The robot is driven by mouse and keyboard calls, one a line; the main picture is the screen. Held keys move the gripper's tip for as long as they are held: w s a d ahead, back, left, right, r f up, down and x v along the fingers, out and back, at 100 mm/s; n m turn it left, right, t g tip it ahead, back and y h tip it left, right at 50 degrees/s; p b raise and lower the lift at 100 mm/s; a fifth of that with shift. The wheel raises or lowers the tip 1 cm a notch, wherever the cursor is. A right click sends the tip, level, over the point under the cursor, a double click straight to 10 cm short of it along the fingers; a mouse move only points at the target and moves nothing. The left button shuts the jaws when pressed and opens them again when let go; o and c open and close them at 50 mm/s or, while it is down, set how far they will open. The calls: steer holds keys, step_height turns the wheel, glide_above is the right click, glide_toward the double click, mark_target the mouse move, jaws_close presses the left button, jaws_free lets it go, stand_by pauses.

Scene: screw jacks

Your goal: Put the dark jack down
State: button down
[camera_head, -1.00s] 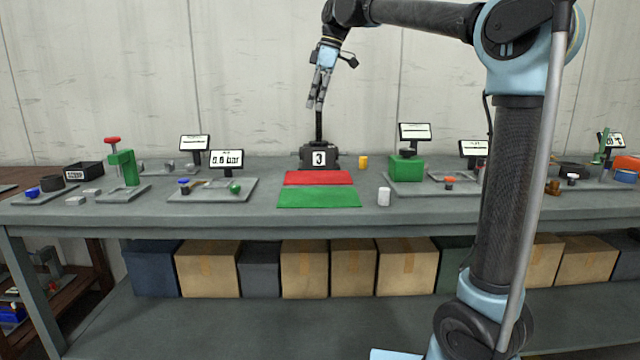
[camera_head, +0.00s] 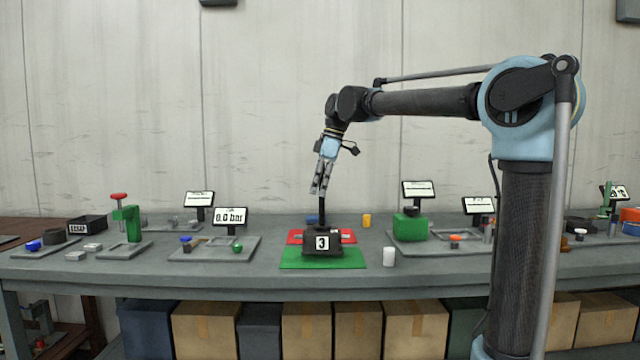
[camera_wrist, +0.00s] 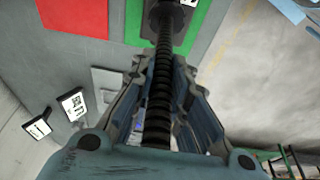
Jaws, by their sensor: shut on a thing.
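The dark jack (camera_head: 322,243) has a black base with a white label marked 3 and a thin dark screw shaft standing up from it. My gripper (camera_head: 320,192) is above the base, shut on the top of the shaft. In the wrist view the ribbed shaft (camera_wrist: 160,90) runs between my fingers (camera_wrist: 164,70) toward the base at the top edge. The base overlaps the green mat (camera_head: 292,262) in both views and hides part of the red mat (camera_head: 347,236) in the head view. I cannot tell whether it touches the mat.
A white cylinder (camera_head: 389,257) stands right of the green mat, and a yellow one (camera_head: 367,220) farther back. A blue-topped piece (camera_head: 312,219) is behind the jack. A tray with a gauge display (camera_head: 231,217) is at left; a green block (camera_head: 408,227) is at right.

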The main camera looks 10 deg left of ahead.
steer(key=shift+f, duration=1)
steer(key=c, duration=1.6)
jaws_free()
steer(key=shift+o, duration=0.2)
steer(key=s+v, duration=0.1)
steer(key=v, duration=1.1)
steer(key=s+d+f+m+t, duration=0.1)
steer(key=d+f+m, duration=0.25)
steer(key=d, duration=0.35)
steer(key=s+d+f+m, duration=0.1)
steer(key=d+f+m, duration=0.1)
steer(key=d+f, duration=0.4)
steer(key=s+d+f+m+h, duration=0.1)
steer(key=s+d+f+m, duration=0.4)
steer(key=f, duration=0.6)
steer(key=s+d+f+m+t+h, duration=0.1)
steer(key=s+d+f+m, duration=0.4)
steer(key=s+d+f, duration=0.4)
steer(key=s+d+f+m+t+h, duration=0.1)
steer(key=s+d+f+m, duration=0.4)
steer(key=d+f, duration=0.6)
step_height(320, 180, down, 4)
steer(key=s, duration=0.2)
steer(key=shift+s, duration=0.3)
